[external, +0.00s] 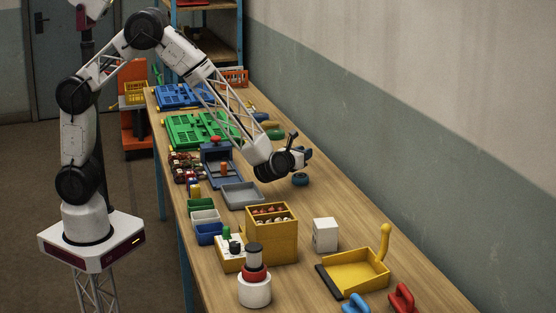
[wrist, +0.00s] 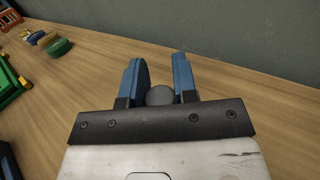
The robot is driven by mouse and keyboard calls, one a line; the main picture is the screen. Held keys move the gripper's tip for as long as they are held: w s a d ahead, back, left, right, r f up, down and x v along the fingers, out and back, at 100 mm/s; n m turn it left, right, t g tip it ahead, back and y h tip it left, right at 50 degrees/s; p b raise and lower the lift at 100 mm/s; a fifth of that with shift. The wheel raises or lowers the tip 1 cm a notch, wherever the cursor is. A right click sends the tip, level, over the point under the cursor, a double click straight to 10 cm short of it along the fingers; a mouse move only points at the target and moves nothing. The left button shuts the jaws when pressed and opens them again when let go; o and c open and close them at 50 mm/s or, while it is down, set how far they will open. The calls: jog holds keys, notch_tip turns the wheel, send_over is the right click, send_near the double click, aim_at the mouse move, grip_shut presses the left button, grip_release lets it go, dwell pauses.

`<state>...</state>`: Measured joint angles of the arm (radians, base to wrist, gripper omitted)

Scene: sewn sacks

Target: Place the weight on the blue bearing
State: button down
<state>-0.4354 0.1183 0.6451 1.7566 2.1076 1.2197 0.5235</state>
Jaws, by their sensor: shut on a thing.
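My gripper (external: 307,156) is above the right part of the table in the external view. In the wrist view its two blue fingers (wrist: 160,70) stand apart with a grey rounded thing, which looks like the weight (wrist: 160,95), held between them. The weight cannot be made out clearly in the external view. I cannot make out this bearing in the wrist view.
A green disc (wrist: 58,47) and other coloured discs lie to the left in the wrist view. A grey tray (external: 241,195), a yellow box (external: 272,240) and a white block (external: 325,235) stand nearer the camera. The wall runs along the table's right edge.

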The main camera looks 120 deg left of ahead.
jog(key=shift+f, duration=1.45)
jog(key=shift+f, duration=0.15)
jog(key=c, duration=0.9)
grip_release()
jog(key=shift+s+d, duration=0.1)
jog(key=shift+d, duration=0.45)
jog(key=d, duration=0.3)
jog(key=s+d, duration=0.1)
jog(key=d, duration=0.3)
jog(key=s+d, duration=0.1)
jog(key=d, duration=0.2)
jog(key=shift+d, duration=0.35)
jog(key=shift+s+r, duration=0.1)
jog(key=shift+r, duration=0.15)
